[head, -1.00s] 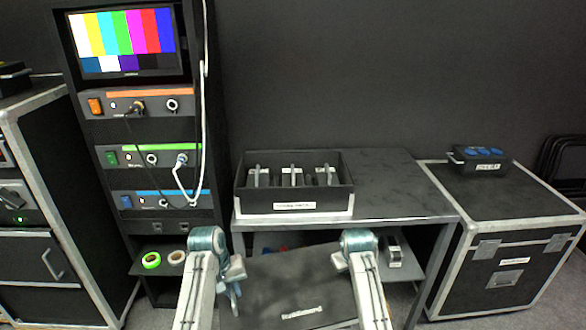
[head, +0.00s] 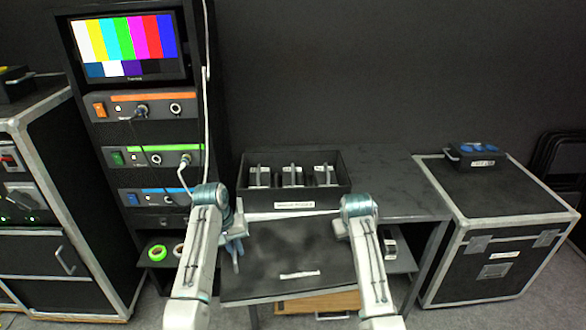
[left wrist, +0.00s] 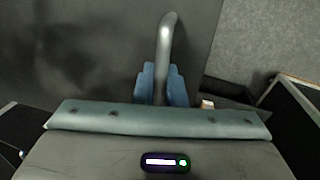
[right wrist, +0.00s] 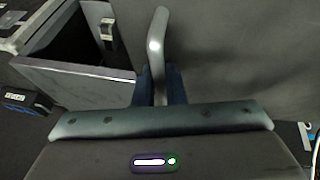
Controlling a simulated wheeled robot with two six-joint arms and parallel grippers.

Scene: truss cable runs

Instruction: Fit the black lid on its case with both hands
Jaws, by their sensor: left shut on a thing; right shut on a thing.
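The black lid (head: 300,255), a broad flat panel with a pale label near its front edge, hangs between my arms in the head view. My left gripper (head: 236,240) is shut on a grey bar handle (left wrist: 164,50) at the lid's left side. My right gripper (head: 345,228) is shut on the matching handle (right wrist: 157,45) at the right; its fingertips are partly hidden in the head view. An open black case (head: 310,206) with upright dividers and a label stands on the table behind the lid. The lid is apart from the case and nearer to me.
The dark table (head: 395,185) has free room right of the case. An equipment rack (head: 155,100) stands at left, with tape rolls (head: 158,253) on a low shelf. A trimmed flight case (head: 500,200) stands right. A wooden drawer (head: 318,303) shows below the lid.

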